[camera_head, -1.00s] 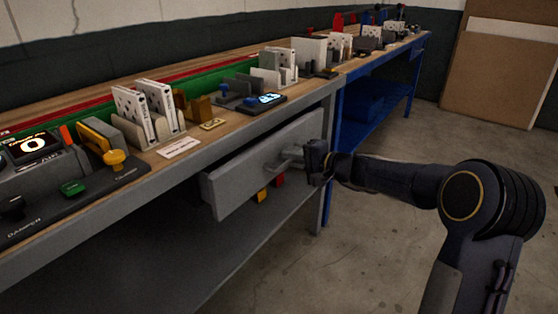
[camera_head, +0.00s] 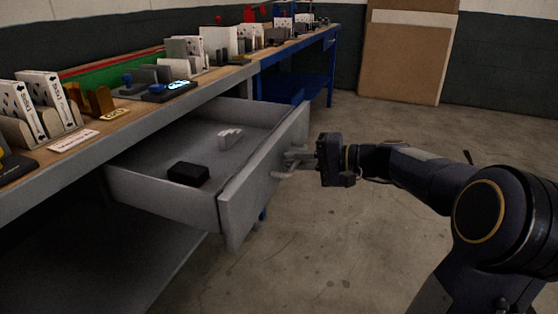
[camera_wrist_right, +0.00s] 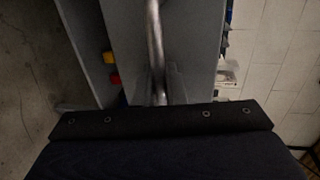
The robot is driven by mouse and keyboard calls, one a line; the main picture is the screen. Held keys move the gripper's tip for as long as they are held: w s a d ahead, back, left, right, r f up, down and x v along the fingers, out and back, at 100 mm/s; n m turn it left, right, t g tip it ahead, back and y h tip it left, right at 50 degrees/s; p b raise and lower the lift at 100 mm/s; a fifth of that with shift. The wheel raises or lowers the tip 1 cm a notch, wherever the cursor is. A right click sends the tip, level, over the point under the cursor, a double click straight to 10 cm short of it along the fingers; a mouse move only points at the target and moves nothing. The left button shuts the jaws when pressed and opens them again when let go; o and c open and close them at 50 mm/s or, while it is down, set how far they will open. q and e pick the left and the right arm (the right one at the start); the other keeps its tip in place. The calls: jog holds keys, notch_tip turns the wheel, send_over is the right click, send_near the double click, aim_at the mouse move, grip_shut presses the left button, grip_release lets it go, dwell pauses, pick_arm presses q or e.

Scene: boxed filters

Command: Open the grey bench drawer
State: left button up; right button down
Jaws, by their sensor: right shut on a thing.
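The grey bench drawer (camera_head: 233,207) stands well out from under the wooden-topped bench in the head view. Inside it lie a black box (camera_head: 188,174) and a small pale object (camera_head: 229,137). My right gripper (camera_head: 304,158) is shut on the drawer's bar handle (camera_head: 284,172) at the front panel. My left gripper does not show.
A blue bench (camera_head: 295,85) stands beyond. Cardboard sheets (camera_head: 405,55) lean on the back wall. The floor right of the drawer is clear.

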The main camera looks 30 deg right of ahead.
jog(key=shift+s+d, duration=0.45)
jog(key=shift+s, duration=0.15)
jog(key=c, duration=1.8)
grip_release()
jog(key=shift+c, duration=0.2)
jog(key=p+v, duration=0.1)
jog(key=v, duration=0.6)
jog(key=shift+s+d+p, duration=0.25)
jog(key=shift+s+p, duration=0.05)
jog(key=shift+p, duration=0.05)
